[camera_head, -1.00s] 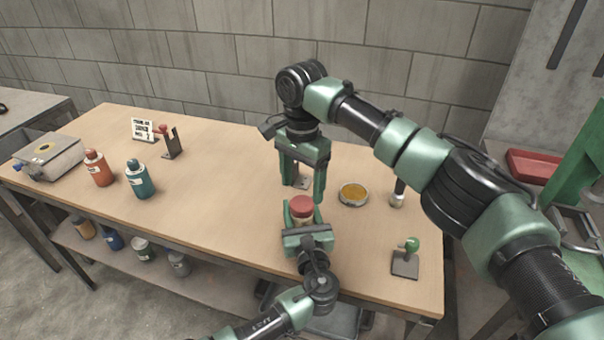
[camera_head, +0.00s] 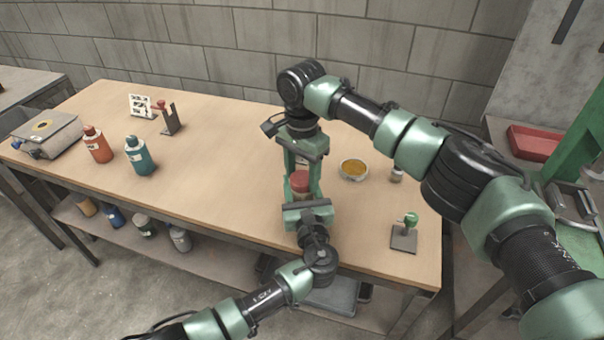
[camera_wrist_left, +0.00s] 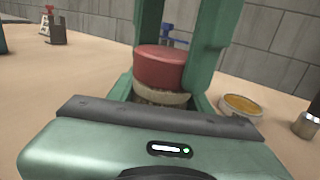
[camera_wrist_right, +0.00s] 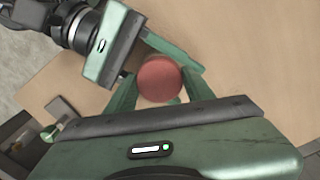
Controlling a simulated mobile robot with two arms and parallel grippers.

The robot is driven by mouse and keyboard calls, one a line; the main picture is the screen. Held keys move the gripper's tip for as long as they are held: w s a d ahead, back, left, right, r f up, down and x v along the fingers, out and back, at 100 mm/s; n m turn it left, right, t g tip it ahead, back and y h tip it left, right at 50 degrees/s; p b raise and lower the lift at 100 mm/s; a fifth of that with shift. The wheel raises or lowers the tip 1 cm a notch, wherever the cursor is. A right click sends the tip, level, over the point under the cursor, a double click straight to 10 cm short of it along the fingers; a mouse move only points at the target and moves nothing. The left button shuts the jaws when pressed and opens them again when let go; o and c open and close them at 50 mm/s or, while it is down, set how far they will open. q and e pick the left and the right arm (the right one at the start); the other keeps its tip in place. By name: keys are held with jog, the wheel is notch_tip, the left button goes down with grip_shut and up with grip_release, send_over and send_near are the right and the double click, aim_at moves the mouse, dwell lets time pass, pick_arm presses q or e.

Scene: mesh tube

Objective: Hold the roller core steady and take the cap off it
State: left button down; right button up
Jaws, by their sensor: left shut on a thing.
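The roller core (camera_wrist_left: 158,97), pale and upright, stands with its red cap (camera_wrist_left: 160,67) on top. My left gripper (camera_head: 304,205) is shut on the roller core, low down and from the front; its fingers hide much of the core. My right gripper (camera_head: 302,172) points straight down from above, its fingers open on either side of the cap. The cap also shows between the right fingers in the right wrist view (camera_wrist_right: 160,79). I cannot tell whether either right finger touches the cap.
A round dish with amber contents (camera_head: 353,169) and a small jar (camera_head: 396,174) stand to the right. A green-knobbed stand (camera_head: 405,235) is near the front right. Orange (camera_head: 97,146) and teal (camera_head: 139,157) bottles stand at the left. The table's middle left is clear.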

jog(key=n, duration=0.3)
jog(key=shift+n, duration=0.3)
jog(key=n, duration=0.4)
jog(key=shift+s, duration=0.1)
pick_arm(q)
jog(key=shift+a, duration=0.1)
pick_arm(e)
jog(key=n, duration=1.3)
jog(key=shift+n, duration=0.3)
jog(key=n, duration=0.4)
jog(key=shift+r, duration=0.1)
jog(key=n, duration=0.3)
jog(key=shift+d, duration=0.1)
jog(key=shift+r, duration=0.2)
jog(key=shift+r, duration=0.9)
